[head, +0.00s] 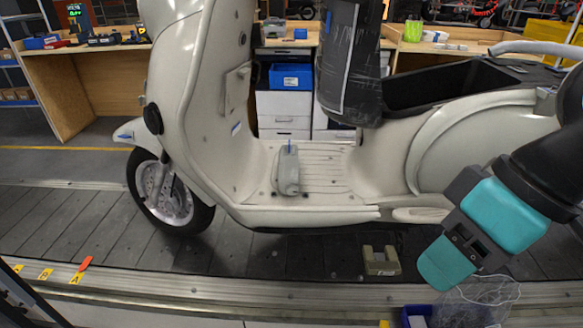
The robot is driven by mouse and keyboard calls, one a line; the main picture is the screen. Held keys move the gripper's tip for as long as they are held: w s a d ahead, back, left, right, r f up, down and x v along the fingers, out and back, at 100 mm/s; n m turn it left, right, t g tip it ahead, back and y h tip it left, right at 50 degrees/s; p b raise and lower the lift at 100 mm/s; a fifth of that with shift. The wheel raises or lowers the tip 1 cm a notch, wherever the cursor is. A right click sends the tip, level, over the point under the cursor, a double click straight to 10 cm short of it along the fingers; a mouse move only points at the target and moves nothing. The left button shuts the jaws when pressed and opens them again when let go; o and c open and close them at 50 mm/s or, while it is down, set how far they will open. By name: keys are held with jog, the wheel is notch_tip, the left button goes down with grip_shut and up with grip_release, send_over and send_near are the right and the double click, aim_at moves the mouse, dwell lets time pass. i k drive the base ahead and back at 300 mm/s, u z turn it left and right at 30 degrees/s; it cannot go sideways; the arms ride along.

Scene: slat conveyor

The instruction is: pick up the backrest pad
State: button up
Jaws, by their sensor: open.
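A grey, rounded block that looks like the backrest pad (287,172) stands on the ribbed footboard of the cream scooter (300,213). A thin blue piece shows at its top. I cannot be sure that this is the pad. My gripper (468,250) is at the lower right, with teal and dark grey parts, on the near side of the scooter's rear. It is open, well to the right of the grey block and apart from it. No object shows in it, and its fingertips are hard to make out.
An olive U-shaped piece (381,263) lies on the slat conveyor (290,255) left of my gripper. The black, film-wrapped seat (348,65) stands upright above the footboard's right end. A blue bin (416,314) and a clear bag (473,305) sit at the near edge.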

aim_at(288, 165)
jog(key=z, duration=0.05)
jog(key=k, duration=0.45)
jog(key=u, duration=1.15)
jog(key=i, duration=1.5)
jog(key=z, duration=0.55)
